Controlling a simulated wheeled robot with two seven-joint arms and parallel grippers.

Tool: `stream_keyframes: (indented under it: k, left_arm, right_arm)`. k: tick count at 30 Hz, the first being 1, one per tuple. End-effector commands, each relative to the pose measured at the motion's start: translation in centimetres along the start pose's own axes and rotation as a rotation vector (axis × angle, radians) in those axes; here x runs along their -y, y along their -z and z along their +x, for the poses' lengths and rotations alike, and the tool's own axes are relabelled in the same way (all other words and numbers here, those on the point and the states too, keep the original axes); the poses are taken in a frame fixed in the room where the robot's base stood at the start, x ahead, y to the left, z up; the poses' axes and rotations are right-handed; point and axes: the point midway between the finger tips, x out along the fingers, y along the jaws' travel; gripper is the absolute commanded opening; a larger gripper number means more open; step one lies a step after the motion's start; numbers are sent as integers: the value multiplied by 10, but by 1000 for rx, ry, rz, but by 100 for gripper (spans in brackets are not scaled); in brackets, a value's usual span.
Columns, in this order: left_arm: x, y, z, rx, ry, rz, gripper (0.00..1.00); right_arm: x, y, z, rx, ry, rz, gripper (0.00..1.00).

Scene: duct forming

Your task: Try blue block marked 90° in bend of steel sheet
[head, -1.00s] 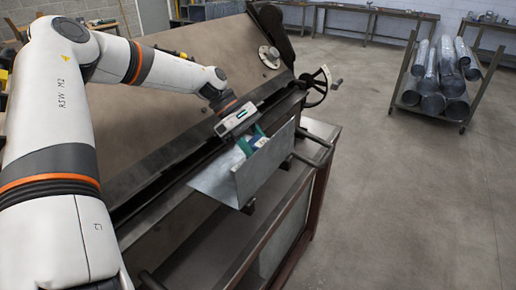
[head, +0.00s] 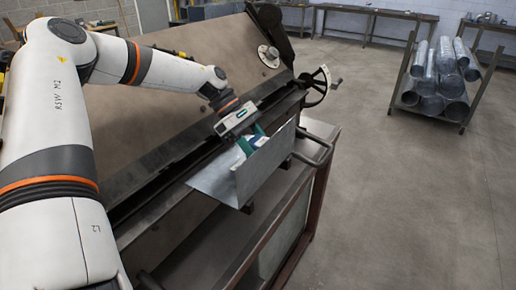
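The bent steel sheet (head: 222,181) rests at the front edge of the bending machine, with one flange standing up at an angle (head: 266,166). My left gripper (head: 251,139) comes down from above into the bend. Its teal fingers are on either side of the small blue block (head: 257,141), and it appears shut on it. The block sits low, inside the angle of the sheet. The raised flange hides its lower part, so I cannot tell whether it touches both faces. The 90° mark is too small to read. My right gripper is out of view.
The bending machine (head: 190,60) has a wide tilted plate behind the sheet and a dial with a handle (head: 319,84) at its right end. A rack of round ducts (head: 436,80) stands at the right. Workbenches (head: 375,12) line the back wall.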

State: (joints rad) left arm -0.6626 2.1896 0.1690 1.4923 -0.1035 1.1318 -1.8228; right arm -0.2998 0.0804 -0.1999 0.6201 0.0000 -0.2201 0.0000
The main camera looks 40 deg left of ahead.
Motion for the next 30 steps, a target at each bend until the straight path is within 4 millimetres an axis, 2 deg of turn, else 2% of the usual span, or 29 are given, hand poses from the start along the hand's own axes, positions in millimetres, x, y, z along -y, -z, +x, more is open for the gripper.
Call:
stream_keyframes:
  k: [30]
  left_arm:
    - [0,3,1,-1,1,2,9]
  right_arm:
    - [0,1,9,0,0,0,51]
